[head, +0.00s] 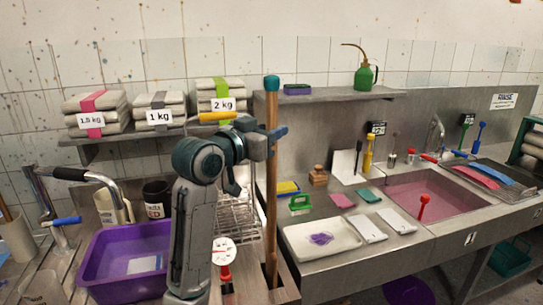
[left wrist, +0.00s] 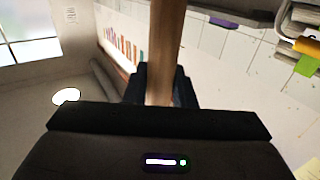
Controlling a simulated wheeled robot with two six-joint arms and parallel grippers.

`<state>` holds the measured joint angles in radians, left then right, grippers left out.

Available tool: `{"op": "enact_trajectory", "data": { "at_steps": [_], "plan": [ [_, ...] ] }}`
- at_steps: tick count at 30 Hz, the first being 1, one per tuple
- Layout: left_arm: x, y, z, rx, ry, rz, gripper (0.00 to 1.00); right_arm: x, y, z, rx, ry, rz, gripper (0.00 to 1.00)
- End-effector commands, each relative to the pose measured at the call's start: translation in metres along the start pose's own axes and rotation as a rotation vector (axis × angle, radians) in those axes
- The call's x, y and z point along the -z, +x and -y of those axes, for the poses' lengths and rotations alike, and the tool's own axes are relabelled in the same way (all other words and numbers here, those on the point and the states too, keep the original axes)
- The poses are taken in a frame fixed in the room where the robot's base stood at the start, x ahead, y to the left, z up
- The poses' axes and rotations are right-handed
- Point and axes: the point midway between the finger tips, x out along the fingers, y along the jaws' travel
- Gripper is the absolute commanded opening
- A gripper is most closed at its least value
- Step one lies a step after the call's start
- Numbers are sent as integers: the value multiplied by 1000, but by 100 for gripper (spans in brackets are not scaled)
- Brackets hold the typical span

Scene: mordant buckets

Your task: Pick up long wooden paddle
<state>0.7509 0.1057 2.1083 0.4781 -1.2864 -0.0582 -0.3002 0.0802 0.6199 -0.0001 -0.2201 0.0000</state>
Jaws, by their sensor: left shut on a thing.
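The long wooden paddle (head: 271,180) stands upright in the middle of the head view, a brown shaft with a teal cap on top. My left gripper (head: 268,142) is shut on the shaft a little below the cap. In the left wrist view the shaft (left wrist: 165,50) runs between the two dark fingers (left wrist: 160,88). My right gripper does not show in either view.
A purple basin (head: 125,262) stands left of my left arm. A wire rack (head: 238,218) is close behind the paddle. Right of it are a white tray (head: 320,240) and a pink-filled sink (head: 435,196). A shelf (head: 325,97) holding a green oil can (head: 365,72) is behind.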

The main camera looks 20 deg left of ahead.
Motion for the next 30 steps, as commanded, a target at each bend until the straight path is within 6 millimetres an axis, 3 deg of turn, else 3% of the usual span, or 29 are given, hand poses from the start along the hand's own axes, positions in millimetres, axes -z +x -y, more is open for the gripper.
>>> {"op": "enact_trajectory", "data": {
  "at_steps": [17, 24, 30],
  "plan": [
    [90, 0, 0, -1, 1, -5, 0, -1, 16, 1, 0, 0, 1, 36],
    [109, 0, 0, -1, 0, -3, 0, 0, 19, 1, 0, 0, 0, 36],
    [112, 0, 0, -1, 0, -1, 0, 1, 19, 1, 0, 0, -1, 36]
  ]
}}
